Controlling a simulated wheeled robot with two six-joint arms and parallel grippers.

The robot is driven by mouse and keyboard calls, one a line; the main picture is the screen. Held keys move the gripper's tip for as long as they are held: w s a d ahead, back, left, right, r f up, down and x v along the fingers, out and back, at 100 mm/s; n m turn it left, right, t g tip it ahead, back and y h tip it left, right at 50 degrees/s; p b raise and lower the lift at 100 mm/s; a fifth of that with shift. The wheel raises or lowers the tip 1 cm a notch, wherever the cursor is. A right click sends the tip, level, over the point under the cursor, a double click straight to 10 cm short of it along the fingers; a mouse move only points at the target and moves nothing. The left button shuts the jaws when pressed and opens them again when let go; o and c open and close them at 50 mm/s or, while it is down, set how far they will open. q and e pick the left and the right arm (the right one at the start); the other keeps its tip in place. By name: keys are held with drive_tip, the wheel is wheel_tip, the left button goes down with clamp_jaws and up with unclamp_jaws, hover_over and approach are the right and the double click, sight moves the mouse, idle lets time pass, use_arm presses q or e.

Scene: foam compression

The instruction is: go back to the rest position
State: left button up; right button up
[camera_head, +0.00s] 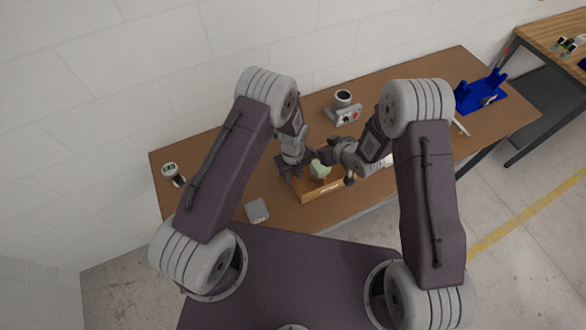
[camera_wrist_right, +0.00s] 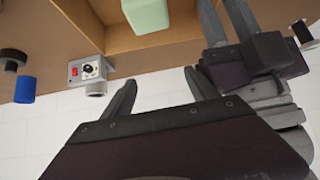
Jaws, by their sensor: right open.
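A pale green foam block (camera_head: 319,171) sits in an open wooden box (camera_head: 322,191) near the table's front edge. In the right wrist view the block (camera_wrist_right: 148,13) and the box's inside (camera_wrist_right: 165,34) are at the top, partly cut off. My left gripper (camera_head: 286,169) is at the box's left side; its two fingers show beside the box in the right wrist view (camera_wrist_right: 226,22), their tips cut off. My right gripper (camera_head: 322,157) is just behind the block; in its wrist view its fingers (camera_wrist_right: 163,90) are spread with nothing between them.
A grey device with a red part (camera_head: 347,115) stands behind the box, near the wall. A blue fixture (camera_head: 481,92) is at the table's right. A small grey object (camera_head: 257,210) lies front left and a white one (camera_head: 170,170) at the far left. Bare table (camera_head: 230,160) lies between.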

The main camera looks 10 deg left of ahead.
use_arm(q)
wheel_tip(320, 180, up, 8)
drive_tip(key=shift+w+f, duration=0.1)
use_arm(e)
drive_tip(key=shift+s, duration=0.2)
